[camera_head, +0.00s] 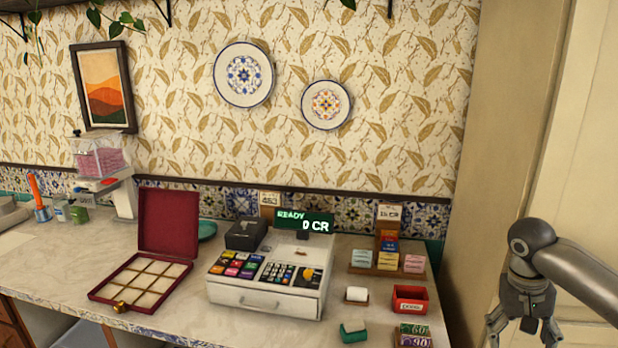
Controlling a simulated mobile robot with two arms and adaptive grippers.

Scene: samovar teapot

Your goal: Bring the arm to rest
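My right gripper (524,322) hangs at the lower right, with its arm coming in from the right edge. Its fingers are spread apart and point down, with nothing seen between them. The tips come close to the bottom edge of the view. It is to the right of the counter (200,322) and apart from the things on it. My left gripper and arm are not in view. No samovar or teapot shows.
A white cash register (265,300) stands mid-counter, with an open dark red compartment box (168,222) to its left. A pink-filled dispenser (98,158) stands far left.

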